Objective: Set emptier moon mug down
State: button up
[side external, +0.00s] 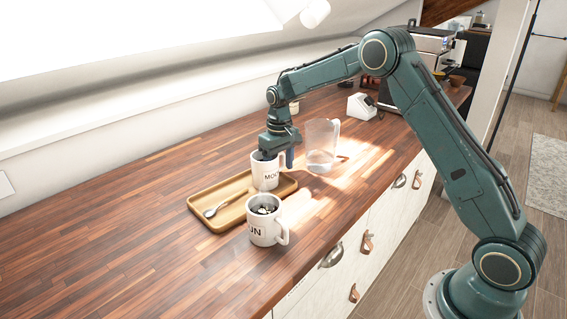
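A white mug with dark lettering reading "MOO" (265,177) is upright over the wooden tray (233,189). My gripper (276,157) points down at its rim, with one finger at the mug's mouth and the other by its right side, and looks shut on it. I cannot tell whether this mug's base touches the tray, and its inside is mostly hidden. A second white mug (262,234), its lettering ending in "UN", stands on the counter at the tray's near edge. Its handle points right, and dark contents with pale bits show near its rim.
A spoon (215,209) lies in the tray's left part. A clear pitcher (321,146) stands close behind my gripper to the right. A white device (361,106) and a coffee machine (432,40) are farther back. The wooden counter (110,220) is clear at left.

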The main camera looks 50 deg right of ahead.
dwell(0.3)
notch_tip(320, 180, up, 12)
jog(key=shift+d+f, duration=0.1)
jog(key=shift+r, duration=0.25)
dwell(0.4)
jog(key=shift+s+r, duration=0.1)
dwell(0.4)
jog(key=shift+s+r, duration=0.15)
jog(key=shift+r, duration=0.05)
jog(key=s+a+r+t, duration=0.1)
jog(key=s+a+r, duration=0.3)
jog(key=s, duration=0.5)
jog(key=s+a+r+t, duration=0.2)
jog(key=s+r, duration=0.5)
jog(key=s, duration=0.1)
jog(key=s+a+f+t, duration=0.1)
jog(key=s+f, duration=0.1)
jog(key=s, duration=0.7)
jog(key=s+a+f+n+t, duration=0.1)
jog(key=s+f, duration=0.2)
jog(key=s, duration=0.7)
jog(key=shift+s+a+f+t, duration=0.15)
jog(key=shift+s+a+t, duration=0.05)
jog(key=shift+a+t, duration=0.1)
